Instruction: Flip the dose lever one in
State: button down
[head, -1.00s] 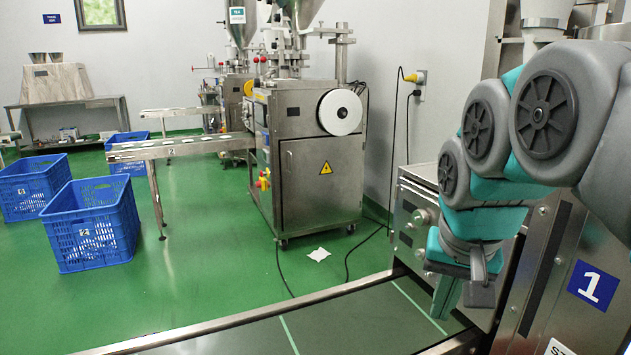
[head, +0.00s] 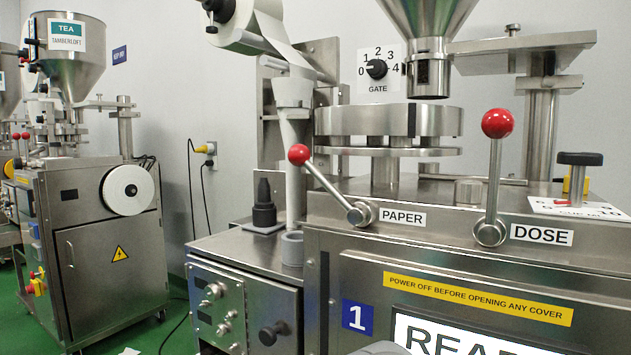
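The dose lever (head: 494,178) is on the front of machine one, left of its DOSE label (head: 542,235). It has a red ball knob (head: 498,123) and stands almost upright on a round steel pivot. The paper lever (head: 327,184) is to its left and leans up to the left, with its own red knob (head: 299,154). A blue sign with a white 1 (head: 357,317) marks the machine. My gripper is out of the head view; a small grey shape at the bottom edge may be part of my arm.
A black-capped post (head: 578,175) stands right of the dose lever. A display (head: 455,335) is below. Another packer (head: 90,240) stands at the left, with green floor in front.

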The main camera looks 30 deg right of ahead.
aim_at(497, 124)
jog(key=k+l+z, duration=0.1)
jog(key=z, duration=0.25)
jog(key=k+l+z, duration=0.1)
jog(key=z, duration=0.25)
jog(key=k+l+z, duration=0.15)
jog(key=z, duration=0.2)
